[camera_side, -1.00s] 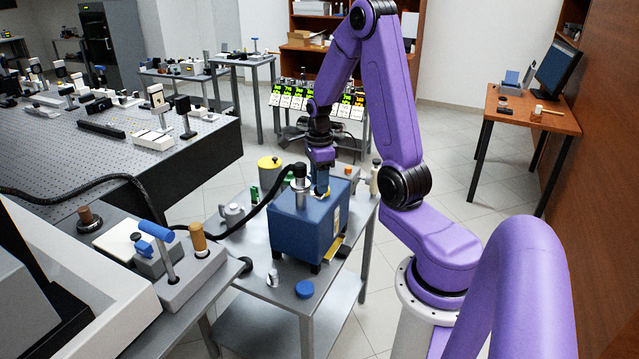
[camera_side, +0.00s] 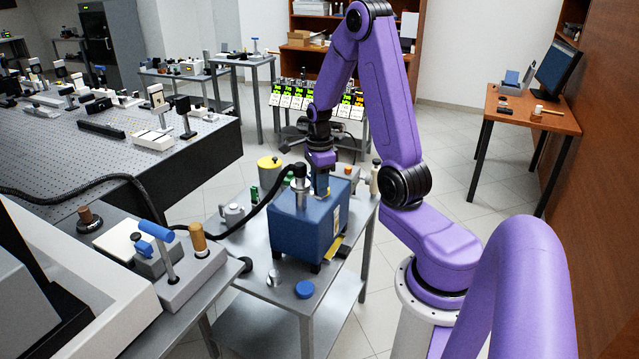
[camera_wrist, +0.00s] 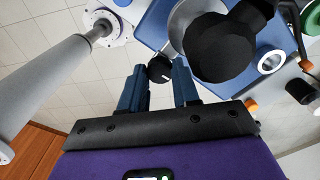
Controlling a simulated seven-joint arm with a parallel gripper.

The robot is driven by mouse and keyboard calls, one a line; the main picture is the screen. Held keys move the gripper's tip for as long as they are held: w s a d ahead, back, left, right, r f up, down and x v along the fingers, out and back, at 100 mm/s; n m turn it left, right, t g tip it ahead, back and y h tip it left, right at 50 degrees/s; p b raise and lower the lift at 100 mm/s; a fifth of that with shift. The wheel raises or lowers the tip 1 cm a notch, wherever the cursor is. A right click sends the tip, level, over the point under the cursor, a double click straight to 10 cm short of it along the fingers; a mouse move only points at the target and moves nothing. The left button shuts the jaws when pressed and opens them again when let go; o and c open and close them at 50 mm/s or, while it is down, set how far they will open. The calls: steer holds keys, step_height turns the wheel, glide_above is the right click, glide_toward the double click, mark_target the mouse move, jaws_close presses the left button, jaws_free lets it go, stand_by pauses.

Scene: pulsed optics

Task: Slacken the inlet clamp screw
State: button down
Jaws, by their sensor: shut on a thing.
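A blue box-shaped unit (camera_side: 292,232) stands on a small grey cart. A metal inlet fitting (camera_side: 300,191) with a black top and a black hose rises from its upper face; it shows large in the wrist view (camera_wrist: 186,18). Beside the fitting is a small black clamp screw knob with a white mark (camera_wrist: 160,70). My gripper (camera_side: 321,188) points down over the unit's top, just right of the fitting. In the wrist view its two blue fingers (camera_wrist: 160,66) stand on either side of the knob, shut on it. In the side view the knob is hidden.
The black hose (camera_side: 262,216) runs left from the fitting to the bench. A yellow-lidded can (camera_side: 270,164), a grey pot (camera_side: 232,215) and a blue cap (camera_side: 305,289) stand around the unit on the cart (camera_side: 260,290). A green-topped part (camera_wrist: 310,20) lies right in the wrist view.

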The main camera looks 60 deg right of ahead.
steer(key=n, duration=1.2)
steer(key=shift+n, duration=0.3)
steer(key=n, duration=1.2)
steer(key=shift+n, duration=0.3)
steer(key=n, duration=0.4)
steer(key=shift+n, duration=2.2)
